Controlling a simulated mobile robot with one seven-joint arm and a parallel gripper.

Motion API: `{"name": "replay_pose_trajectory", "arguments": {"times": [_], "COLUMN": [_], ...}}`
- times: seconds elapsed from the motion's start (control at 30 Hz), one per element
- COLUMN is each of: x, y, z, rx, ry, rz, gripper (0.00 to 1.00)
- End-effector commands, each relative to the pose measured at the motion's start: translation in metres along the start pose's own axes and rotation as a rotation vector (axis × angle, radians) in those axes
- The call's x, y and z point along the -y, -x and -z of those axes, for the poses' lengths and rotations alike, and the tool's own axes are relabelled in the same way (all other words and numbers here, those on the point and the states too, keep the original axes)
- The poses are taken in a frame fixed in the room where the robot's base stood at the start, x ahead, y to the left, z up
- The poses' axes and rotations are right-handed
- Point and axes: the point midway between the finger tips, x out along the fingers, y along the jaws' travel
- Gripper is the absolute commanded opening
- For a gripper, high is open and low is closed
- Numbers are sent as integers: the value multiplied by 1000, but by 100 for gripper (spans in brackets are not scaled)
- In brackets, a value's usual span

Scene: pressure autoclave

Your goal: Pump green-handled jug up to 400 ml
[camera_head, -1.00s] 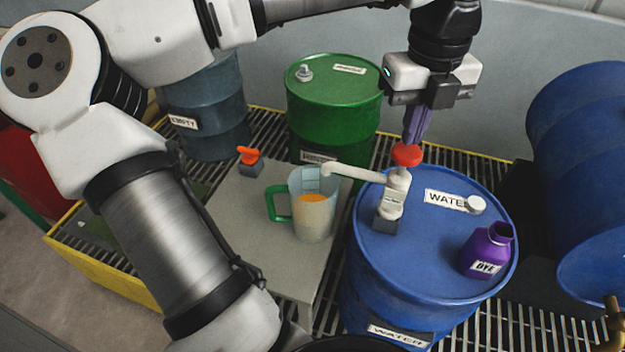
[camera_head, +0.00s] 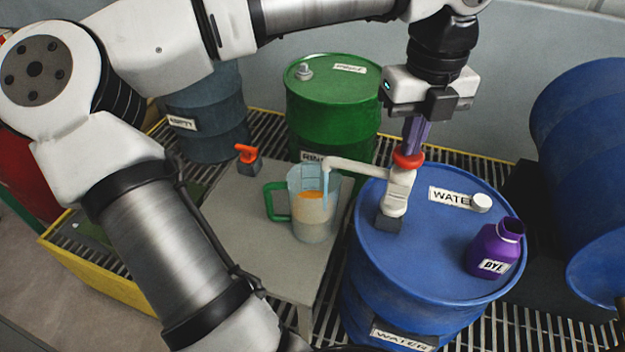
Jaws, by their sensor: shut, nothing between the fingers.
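The green-handled jug (camera_head: 313,226) stands upright on the grey stand, with orange liquid inside and its green handle to the left. Its scale is too small to read. The white pump (camera_head: 396,192) with a red top (camera_head: 408,160) is mounted on the blue WATER drum (camera_head: 400,265). Its spout reaches left over the jug's mouth, and a thin bluish stream runs from it into the jug. My gripper (camera_head: 410,150) is shut and points down, its fingertips on the red pump top, which is pressed low.
A purple DYE bottle (camera_head: 496,247) and a white cap (camera_head: 482,203) sit on the drum's right side. A green drum (camera_head: 332,110) is behind, and another blue drum (camera_head: 585,150) is at right.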

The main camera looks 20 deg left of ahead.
Motion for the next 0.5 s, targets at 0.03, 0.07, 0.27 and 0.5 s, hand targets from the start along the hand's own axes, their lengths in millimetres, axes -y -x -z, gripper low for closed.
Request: {"name": "replay_pose_trajectory", "arguments": {"times": [0.03, 0.07, 0.27, 0.5], "x": [0, 0, 0, 0], "y": [-5, -6, -10, -6], "z": [0, 0, 0, 0], "rx": [-1, -1, -2, -2], "ry": [0, 0, 0, 0], "rz": [-2, -2, -3, -2], "gripper": [0, 0, 0, 0]}}
